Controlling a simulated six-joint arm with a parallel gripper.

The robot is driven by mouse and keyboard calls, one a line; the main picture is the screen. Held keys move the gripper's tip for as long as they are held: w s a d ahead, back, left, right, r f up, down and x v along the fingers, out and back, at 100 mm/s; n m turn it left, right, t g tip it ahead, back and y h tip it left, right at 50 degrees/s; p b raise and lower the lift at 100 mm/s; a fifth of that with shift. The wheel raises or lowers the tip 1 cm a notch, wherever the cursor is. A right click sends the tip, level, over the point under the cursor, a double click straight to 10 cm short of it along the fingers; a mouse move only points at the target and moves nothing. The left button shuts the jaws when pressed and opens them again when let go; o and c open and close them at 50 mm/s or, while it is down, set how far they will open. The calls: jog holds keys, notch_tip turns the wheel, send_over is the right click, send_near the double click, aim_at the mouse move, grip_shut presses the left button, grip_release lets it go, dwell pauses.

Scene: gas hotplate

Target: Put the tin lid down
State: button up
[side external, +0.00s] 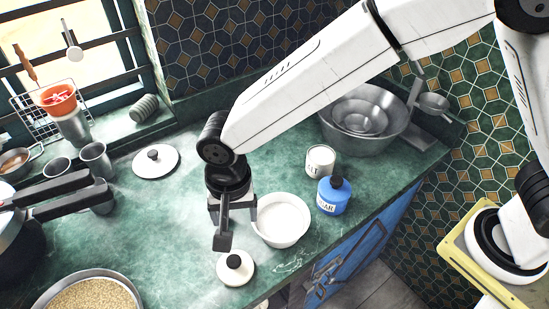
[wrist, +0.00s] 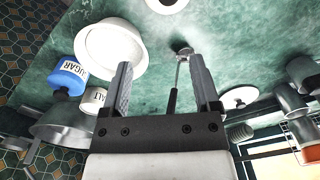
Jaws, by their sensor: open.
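A small cream lid with a dark knob (side external: 235,268), seemingly the tin lid, lies flat near the counter's front edge; its edge shows at the top of the wrist view (wrist: 166,4). My gripper (side external: 232,213) is open behind it, apart from it and pointing down. In the wrist view the fingers (wrist: 160,62) are spread with no lid between them. The white SALT tin (side external: 320,161) stands upright farther back on the right; it also shows in the wrist view (wrist: 93,99).
A white bowl (side external: 281,221) stands close right of my gripper, with the blue SUGAR jar (side external: 332,197) beyond. A dark-handled utensil (wrist: 173,102) shows between the fingers' lines of sight. A larger white lid (side external: 155,161) lies back left. Counter left of my gripper is clear.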

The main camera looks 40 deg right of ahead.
jog(key=s+d+r+n+t, duration=0.1)
jog(key=s+d+n, duration=0.1)
jog(key=d, duration=1.4)
jog(key=s+d+n+t, duration=0.1)
jog(key=s+d+n, duration=0.2)
jog(key=d, duration=1.3)
jog(key=shift+d+r+n, duration=0.2)
jog(key=shift+r+n, duration=0.1)
jog(key=shift+r, duration=0.05)
